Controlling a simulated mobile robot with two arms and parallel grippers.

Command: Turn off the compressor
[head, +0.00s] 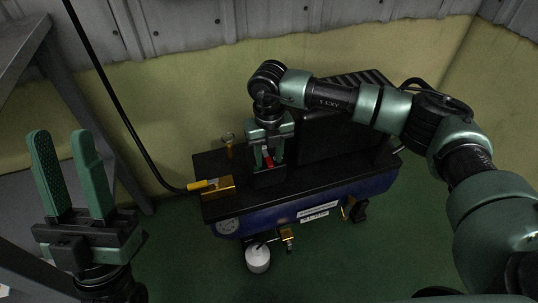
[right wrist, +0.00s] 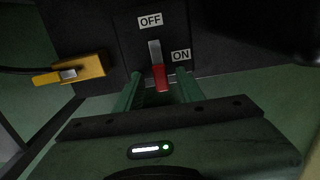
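The compressor has a blue tank (head: 375,186) under a black top plate. Its switch is a grey lever with a red tip (right wrist: 160,78), on a black panel below an OFF label (right wrist: 150,21) and left of an ON label (right wrist: 181,56). The red end points away from OFF and lies nearer ON. It also shows in the head view (head: 267,157). My right gripper (right wrist: 160,88) is open, with one finger either side of the red tip; contact cannot be told. My left gripper (head: 72,172) is open and empty at the far left, away from the compressor.
A yellow hose connector (head: 203,185) with a black hose sits at the compressor's left end. A brass-coloured gauge (head: 229,143) stands behind it. A grey metal frame (head: 70,90) stands at left. Green floor in front is clear.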

